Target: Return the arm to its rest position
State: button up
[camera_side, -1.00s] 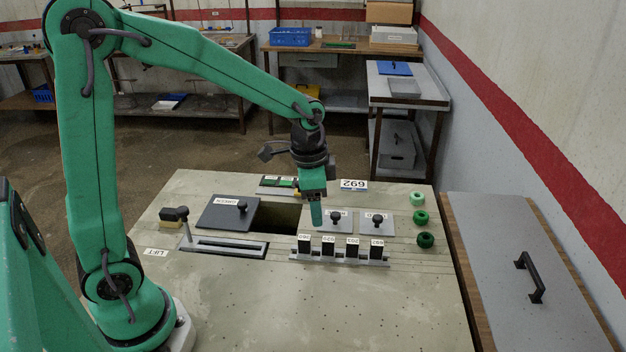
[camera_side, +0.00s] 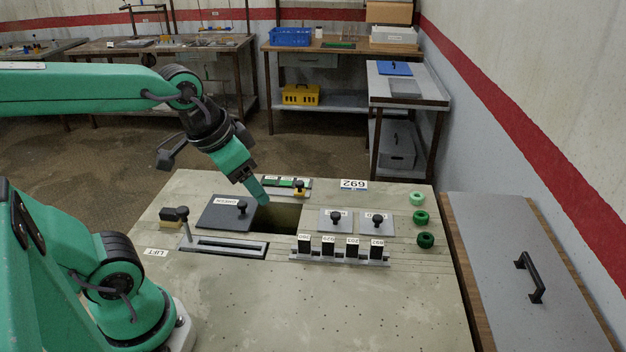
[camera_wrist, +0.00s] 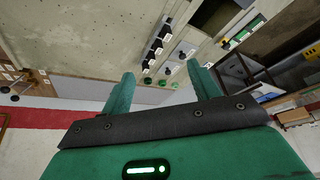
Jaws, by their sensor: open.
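My gripper (camera_side: 264,197) is in the air above the back of the work table (camera_side: 330,310), over the dark square opening (camera_side: 285,217). It is tilted, with the fingers pointing down and to the right in the side view. In the wrist view the two green fingers (camera_wrist: 163,88) are apart with nothing between them. My gripper is open and empty.
A rail with several black labelled blocks (camera_side: 328,245) stands in front of the opening. A dark lid (camera_side: 225,213) with a knob, a lever (camera_side: 184,226) and grey plates with knobs (camera_side: 336,222) surround it. Green rings (camera_side: 425,240) lie at right. The table's front is clear.

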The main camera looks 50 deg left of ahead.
jog(key=shift+s+a+r+n+t, duration=0.15)
jog(key=shift+s+n+t, duration=0.25)
jog(key=shift+s, duration=0.85)
